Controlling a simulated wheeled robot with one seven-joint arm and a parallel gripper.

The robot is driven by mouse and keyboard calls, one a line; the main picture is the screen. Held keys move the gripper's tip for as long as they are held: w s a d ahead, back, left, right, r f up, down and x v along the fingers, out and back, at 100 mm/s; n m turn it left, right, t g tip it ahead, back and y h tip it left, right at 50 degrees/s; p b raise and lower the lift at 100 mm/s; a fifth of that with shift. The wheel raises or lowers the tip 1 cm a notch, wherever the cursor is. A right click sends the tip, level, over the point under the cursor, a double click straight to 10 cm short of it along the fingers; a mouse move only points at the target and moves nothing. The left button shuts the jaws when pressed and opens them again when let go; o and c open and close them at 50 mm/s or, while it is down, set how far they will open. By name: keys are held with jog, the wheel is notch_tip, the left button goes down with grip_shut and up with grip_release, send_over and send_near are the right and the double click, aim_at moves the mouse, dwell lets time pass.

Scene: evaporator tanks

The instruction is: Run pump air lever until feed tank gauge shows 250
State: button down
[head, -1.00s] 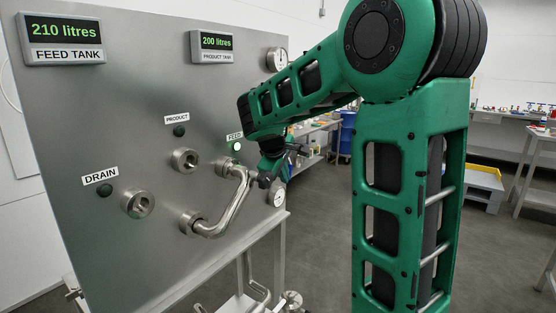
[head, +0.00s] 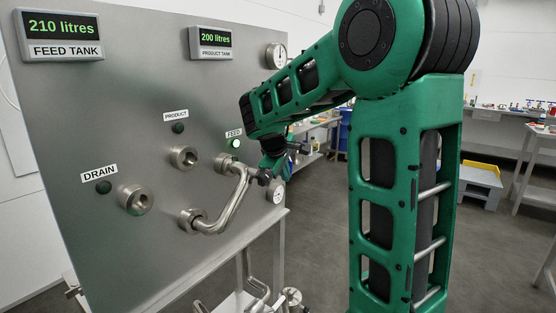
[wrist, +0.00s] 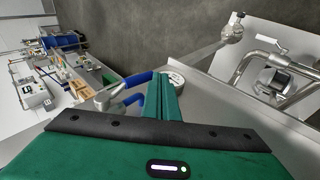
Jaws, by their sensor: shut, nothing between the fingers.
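The feed tank gauge (head: 61,39) on the steel panel reads 210 litres in green digits. My gripper (head: 266,176) is small and partly hidden by my forearm in the head view, near the panel's right edge by the bent pipe. In the wrist view my green gripper (wrist: 165,96) is shut and empty. Blue curved parts and a grey cylindrical end (wrist: 105,98) show beside it; I cannot tell whether they touch it. I cannot clearly make out the pump air lever in either view.
The product tank gauge (head: 211,40) reads 200 litres. A bent steel pipe (head: 232,210) juts from the panel.

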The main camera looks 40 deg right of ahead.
jog(key=v, duration=1)
jog(key=shift+a+r, duration=0.25)
dwell(6.8)
